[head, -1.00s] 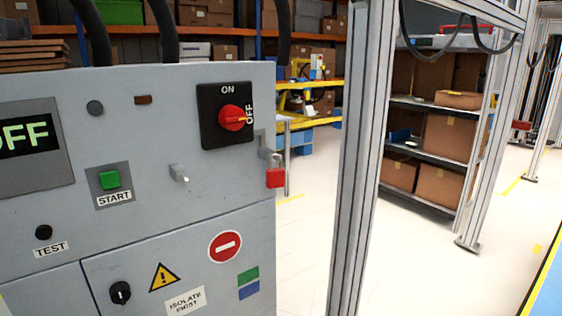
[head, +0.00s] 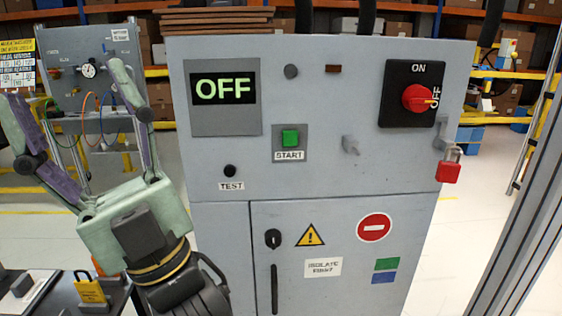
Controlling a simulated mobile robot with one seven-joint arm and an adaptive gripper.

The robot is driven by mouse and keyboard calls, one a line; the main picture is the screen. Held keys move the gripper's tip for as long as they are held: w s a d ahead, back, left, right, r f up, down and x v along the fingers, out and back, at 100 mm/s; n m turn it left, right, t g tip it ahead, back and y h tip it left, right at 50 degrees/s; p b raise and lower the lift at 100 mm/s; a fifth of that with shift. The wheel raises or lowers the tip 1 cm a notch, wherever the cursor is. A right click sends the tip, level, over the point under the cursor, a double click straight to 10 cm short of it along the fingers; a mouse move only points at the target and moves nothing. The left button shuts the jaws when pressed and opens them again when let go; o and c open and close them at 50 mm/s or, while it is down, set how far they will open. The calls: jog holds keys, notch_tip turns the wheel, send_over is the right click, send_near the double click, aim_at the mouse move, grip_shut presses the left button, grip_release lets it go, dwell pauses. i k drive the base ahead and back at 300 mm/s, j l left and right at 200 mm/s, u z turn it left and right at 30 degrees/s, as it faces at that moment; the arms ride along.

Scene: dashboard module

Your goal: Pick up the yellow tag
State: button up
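The yellow tag (head: 90,291) shows at the lower left in the head view. It is small, with a dark loop at its top and dark print too small to read. It is on or over a black surface (head: 45,303); I cannot tell whether it stands or leans. My gripper (head: 65,88) is at the left, with its fingers pointing up and spread wide apart. It is open, with nothing between the fingers. In the picture the tag is below and left of my gripper's palm, apart from it.
A grey cabinet (head: 345,165) fills the middle, with an OFF display (head: 224,89), a red rotary switch (head: 418,97) and a red padlock (head: 448,172). A gauge panel (head: 95,72) stands behind my gripper. A metal post (head: 520,220) is at the right.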

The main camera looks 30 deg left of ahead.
aim_at(90, 290)
jog(key=l, duration=0.6)
jog(key=u, duration=0.45)
jog(key=l+u, duration=0.1)
jog(key=u, duration=1.2)
jog(key=l+u, duration=0.1)
jog(key=u, duration=0.35)
jog(key=i+l+u, duration=0.1)
jog(key=l+u, duration=0.35)
jog(key=l, duration=0.95)
jog(key=k+l+u, duration=0.1)
jog(key=l+u, duration=0.3)
jog(key=l, duration=1)
